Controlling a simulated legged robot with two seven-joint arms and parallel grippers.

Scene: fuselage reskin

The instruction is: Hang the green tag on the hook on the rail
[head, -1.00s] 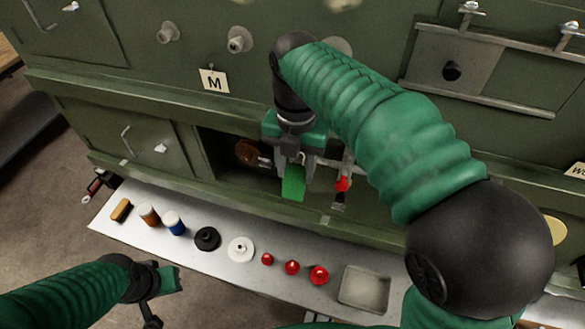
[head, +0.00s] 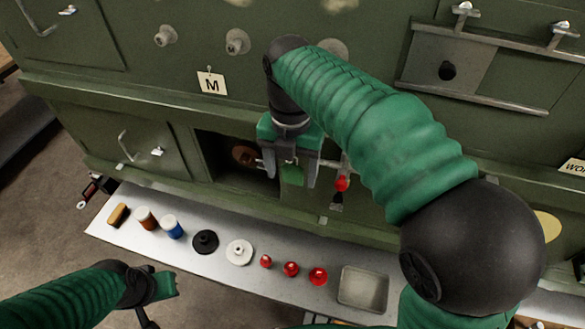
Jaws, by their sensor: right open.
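The green tag (head: 292,175) shows in the head view between the fingers of my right gripper (head: 291,178), in front of the open bay in the green panel. The fingers are apart, one on each side of the tag. The tag hangs roughly upright. Short lengths of the rail (head: 333,163) show beside the fingers. The hook and the tag's top are hidden or too small to make out, so I cannot tell how the tag is held up. My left gripper (head: 160,290) is at the lower left, away from the tag, its jaw opening unclear.
A red-handled part (head: 341,184) is close to the right of my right gripper. A brown round part (head: 244,155) is in the bay. The shelf (head: 215,275) below carries a brush, jars, discs, red knobs and a grey tray (head: 363,288).

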